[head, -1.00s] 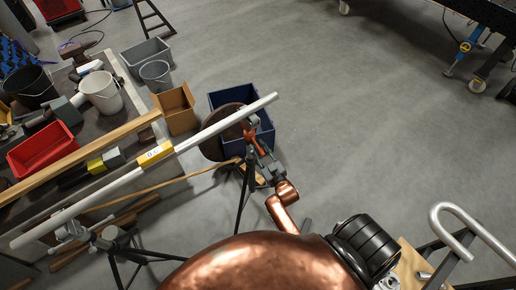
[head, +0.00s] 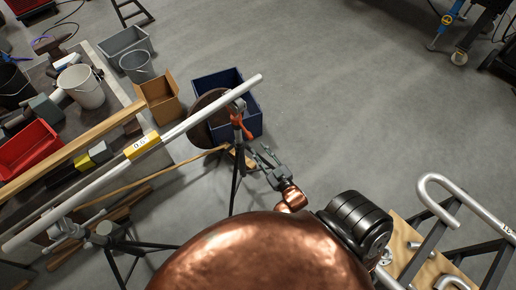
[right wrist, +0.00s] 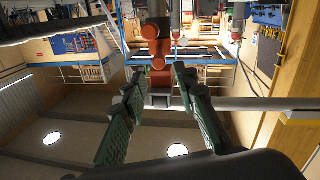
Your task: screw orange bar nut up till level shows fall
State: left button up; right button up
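The orange bar nut (head: 240,125) sits on the far stand (head: 236,170), just below the pale tube (head: 195,118). It also shows in the right wrist view (right wrist: 156,48), ahead of the fingers. A yellow level (head: 143,146) with a small, hard-to-read display lies on the tube's middle. The tube slopes across the left of the head view, its near end on another stand (head: 105,228). My right gripper (head: 262,156) is open and empty, to the right of and below the nut, apart from it. Its green-padded fingers (right wrist: 158,84) are spread. My left gripper is out of sight.
A blue crate (head: 250,122) and a brown disc stand behind the far stand. A workbench with a red bin (head: 28,148) and buckets fills the left. A bent pipe (head: 437,190) on a wooden board is at right. The floor between is clear.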

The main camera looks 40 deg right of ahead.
jog(key=shift+c, duration=0.3)
jog(key=shift+d+r, duration=0.1)
jog(key=shift+d, duration=0.1)
jog(key=shift+c, duration=0.9)
jog(key=d+m, duration=0.1)
jog(key=d+r+m+y, duration=0.1)
jog(key=d+m, duration=0.1)
jog(key=shift+s+d+r+m+t+y+b, duration=0.25)
jog(key=shift+s+r+m+t+y+b, duration=0.05)
jog(key=shift+r+t+b, duration=0.1)
jog(key=c, duration=0.5)
jog(key=d+m, duration=0.1)
jog(key=m, duration=0.1)
jog(key=d+m+y, duration=0.1)
jog(key=m, duration=0.1)
jog(key=d+r+m, duration=0.1)
jog(key=shift+s+m+y+b, duration=0.3)
jog(key=shift+s+m+y, duration=0.1)
jog(key=w+a+f+m+g+y+p, duration=0.1)
jog(key=w+a+f+m, duration=0.1)
jog(key=w+m, duration=0.3)
jog(key=shift+w+a+f+m, duration=0.2)
jog(key=shift+w+a+m, duration=0.25)
jog(key=shift+w, duration=1.7)
